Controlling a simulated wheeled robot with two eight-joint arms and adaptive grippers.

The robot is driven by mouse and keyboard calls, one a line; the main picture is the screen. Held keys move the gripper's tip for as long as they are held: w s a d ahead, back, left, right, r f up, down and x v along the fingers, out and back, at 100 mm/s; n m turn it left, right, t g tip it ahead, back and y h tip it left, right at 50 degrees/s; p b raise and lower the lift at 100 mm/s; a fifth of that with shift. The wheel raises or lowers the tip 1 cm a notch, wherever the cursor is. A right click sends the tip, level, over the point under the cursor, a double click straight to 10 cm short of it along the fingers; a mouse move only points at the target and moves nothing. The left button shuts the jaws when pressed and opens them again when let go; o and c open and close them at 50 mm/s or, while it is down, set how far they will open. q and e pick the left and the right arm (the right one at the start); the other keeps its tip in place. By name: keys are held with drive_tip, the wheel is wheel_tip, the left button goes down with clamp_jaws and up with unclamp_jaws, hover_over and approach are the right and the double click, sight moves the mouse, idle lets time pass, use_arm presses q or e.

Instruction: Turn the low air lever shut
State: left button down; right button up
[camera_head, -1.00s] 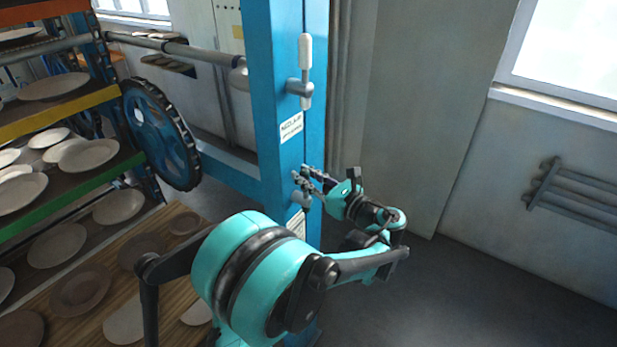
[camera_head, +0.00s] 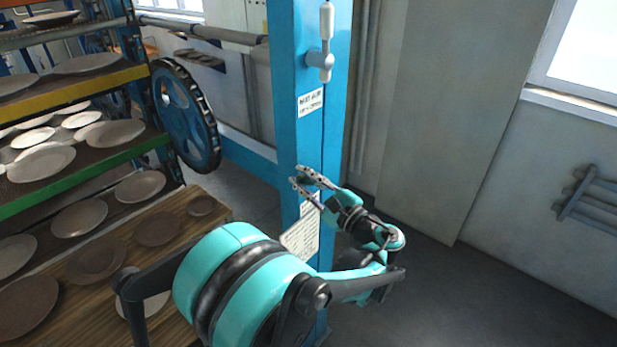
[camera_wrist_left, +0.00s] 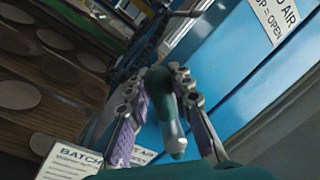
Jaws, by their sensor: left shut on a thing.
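The low air lever (camera_wrist_left: 164,105) shows in the left wrist view as a rounded dark green and grey handle with a pale end, between my fingers. My left gripper (camera_wrist_left: 157,76) is shut on it, one finger on each side. In the head view my left gripper (camera_head: 300,178) is at the front of the blue post (camera_head: 298,135), below the upper lever's label. There the gripper hides the low lever, so its angle is hard to tell. My right gripper is not in view.
An upper lever (camera_head: 325,48) with an upright white handle is on the same post, above its label (camera_head: 310,102). A batch sheet (camera_head: 301,237) hangs lower. A blue handwheel (camera_head: 186,115) and plate racks (camera_head: 95,163) stand left. The floor to the right is clear.

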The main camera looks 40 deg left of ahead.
use_arm(q)
wheel_tip(320, 180, down, 6)
drive_tip(key=s+n+g+b, duration=0.2)
drive_tip(key=n+b, duration=0.3)
drive_tip(key=n, duration=0.3)
drive_tip(key=shift+n+y, duration=0.3)
drive_tip(key=shift+n, duration=0.1)
drive_tip(key=shift+a, duration=0.1)
drive_tip(key=c, duration=1.3)
unclamp_jaws()
drive_tip(key=d, duration=0.4)
drive_tip(key=d+f, duration=0.1)
drive_tip(key=d, duration=0.7)
drive_tip(key=shift+s+f, duration=0.4)
